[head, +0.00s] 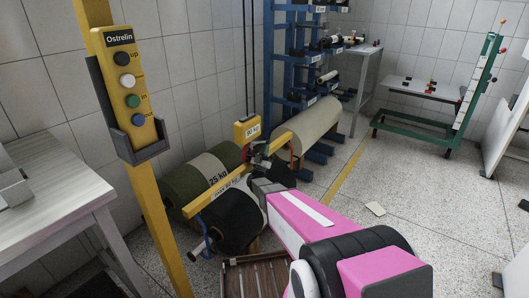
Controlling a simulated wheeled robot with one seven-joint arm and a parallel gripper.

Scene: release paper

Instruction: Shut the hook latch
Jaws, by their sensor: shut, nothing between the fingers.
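A yellow hoist block (247,130) marked with a weight in kg hangs on dark cables left of the middle of the head view. Below it runs a yellow lifting beam (215,195), sloping from lower left to upper right. My pink arm reaches in from the lower right. My gripper (258,155) is at the middle of the beam, just under the hoist block, with its fingers shut and nothing between them. The hook and its latch are too small and too covered by my gripper to make out; I cannot tell whether the latch is open or touched.
Large rolls, one dark green (200,180) and one beige (308,127), lie behind the beam. A yellow post with a button pendant (126,85) stands at left by a grey table (50,205). A wooden pallet (255,278) lies below. Floor at right is mostly free.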

